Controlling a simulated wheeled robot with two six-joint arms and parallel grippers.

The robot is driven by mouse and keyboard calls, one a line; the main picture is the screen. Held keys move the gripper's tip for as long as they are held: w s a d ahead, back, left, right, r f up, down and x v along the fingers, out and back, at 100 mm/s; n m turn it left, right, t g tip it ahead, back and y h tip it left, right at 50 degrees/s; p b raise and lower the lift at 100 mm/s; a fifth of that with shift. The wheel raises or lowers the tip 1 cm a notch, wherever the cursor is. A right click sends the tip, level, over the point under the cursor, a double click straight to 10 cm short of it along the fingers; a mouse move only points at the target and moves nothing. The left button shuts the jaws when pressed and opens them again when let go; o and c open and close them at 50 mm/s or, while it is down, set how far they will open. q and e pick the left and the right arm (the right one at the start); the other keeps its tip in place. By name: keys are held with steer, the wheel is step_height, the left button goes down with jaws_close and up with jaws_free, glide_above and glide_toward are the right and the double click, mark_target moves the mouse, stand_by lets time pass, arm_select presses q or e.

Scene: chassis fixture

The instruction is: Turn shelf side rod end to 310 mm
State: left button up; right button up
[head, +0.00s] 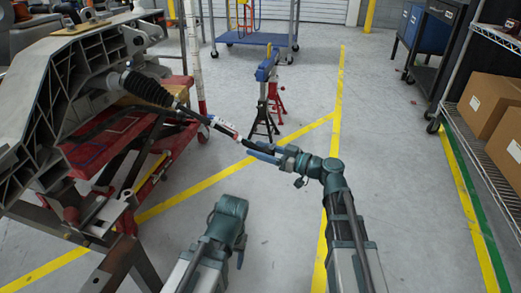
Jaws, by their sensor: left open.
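A tie rod runs from the black ribbed boot (150,89) on the left down to the right. Its thin rod (222,128) carries a pale label-like band and a small red mark. The rod's outer end reaches my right gripper (264,151), whose blue-grey fingers lie along both sides of it. I cannot tell whether they clamp it or only surround it. The rod end itself is mostly hidden by the fingers. My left gripper (231,214) is open and empty, low in the middle, well apart from the rod. No scale reading is legible.
A large grey cast chassis frame (62,95) fills the left, above a red cart (120,140). Black and red stands (264,122) stand beyond my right gripper. A shelf with cardboard boxes (490,105) is at right. Floor between the yellow lines and shelf is clear.

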steer(key=shift+d, duration=0.1)
steer(key=c, duration=0.6)
steer(key=shift+o, duration=0.2)
steer(key=shift+w+m+g+p, duration=0.2)
steer(key=shift+m+g+p, duration=0.2)
steer(key=shift+m+g, duration=0.25)
steer(key=shift+s+f+m+g+y, duration=0.15)
steer(key=shift+m+g+y, duration=0.65)
steer(key=shift+g, duration=0.75)
jaws_close()
steer(key=o, duration=1.3)
jaws_free()
steer(key=p+v, duration=0.1)
steer(key=v, duration=1.2)
steer(key=shift+s+d, duration=0.15)
steer(key=shift+d, duration=0.2)
